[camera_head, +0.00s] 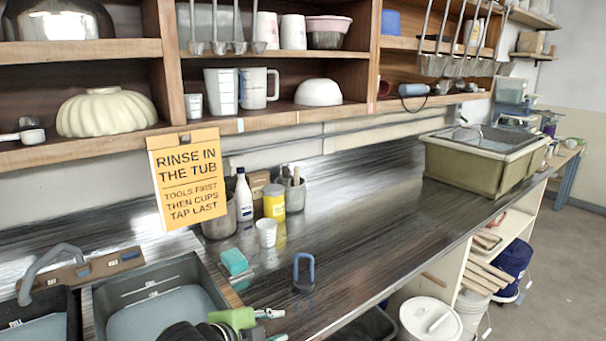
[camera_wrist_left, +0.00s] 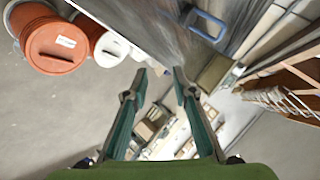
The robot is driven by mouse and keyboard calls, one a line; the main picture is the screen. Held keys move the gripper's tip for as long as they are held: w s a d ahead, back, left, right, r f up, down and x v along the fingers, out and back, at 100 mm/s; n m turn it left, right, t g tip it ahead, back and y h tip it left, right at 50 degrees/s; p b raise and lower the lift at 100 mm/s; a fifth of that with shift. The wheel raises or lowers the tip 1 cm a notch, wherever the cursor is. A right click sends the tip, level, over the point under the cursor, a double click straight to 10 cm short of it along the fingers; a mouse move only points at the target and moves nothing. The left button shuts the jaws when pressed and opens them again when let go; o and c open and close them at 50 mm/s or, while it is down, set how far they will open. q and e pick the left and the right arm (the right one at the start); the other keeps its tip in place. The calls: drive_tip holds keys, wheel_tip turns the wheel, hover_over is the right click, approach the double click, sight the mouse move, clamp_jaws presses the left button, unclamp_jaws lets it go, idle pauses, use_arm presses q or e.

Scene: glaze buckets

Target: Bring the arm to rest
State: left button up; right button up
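My left gripper (camera_head: 277,325) is at the bottom edge of the head view, by the right side of the sink basin and over the front of the metal counter (camera_head: 370,220). Its green body and two fingertips show; most of the arm is out of frame. In the left wrist view the fingers of the left gripper (camera_wrist_left: 160,74) are apart with nothing between them. A blue-handled tool (camera_head: 304,272) stands on the counter just beyond the gripper, apart from it. My right gripper is not in view.
Two grey sink basins (camera_head: 160,300) are at lower left. A teal sponge (camera_head: 234,262), a white cup (camera_head: 266,233) and bottles stand behind the gripper. Shelves (camera_head: 290,110) hang above. A large tub (camera_head: 480,165) is at the counter's far end. The counter's middle is clear.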

use_arm(q)
drive_tip(key=s+a+f+n+g+y, duration=0.2)
drive_tip(key=s+a+f+n, duration=0.35)
drive_tip(key=s, duration=0.55)
drive_tip(key=s+a+f+n+g+y, duration=0.2)
drive_tip(key=s+a+f+n, duration=0.35)
drive_tip(key=s, duration=0.55)
drive_tip(key=s+a+f+n+g+y, duration=0.15)
drive_tip(key=s+a+f+n, duration=0.25)
drive_tip(key=s+f+n, duration=0.5)
drive_tip(key=s+f+m+g, duration=0.1)
drive_tip(key=s+f+m, duration=0.1)
drive_tip(key=f, duration=1.1)
drive_tip(key=s+f+m+g, duration=0.1)
drive_tip(key=s+f+m, duration=0.1)
drive_tip(key=f, duration=1.2)
drive_tip(key=s+a+f, duration=0.2)
drive_tip(key=s+f, duration=1.2)
drive_tip(key=s, duration=0.2)
drive_tip(key=shift+s+a+f+g+b, duration=0.15)
drive_tip(key=shift+a+f+g+b, duration=0.1)
drive_tip(key=shift+g+b, duration=0.2)
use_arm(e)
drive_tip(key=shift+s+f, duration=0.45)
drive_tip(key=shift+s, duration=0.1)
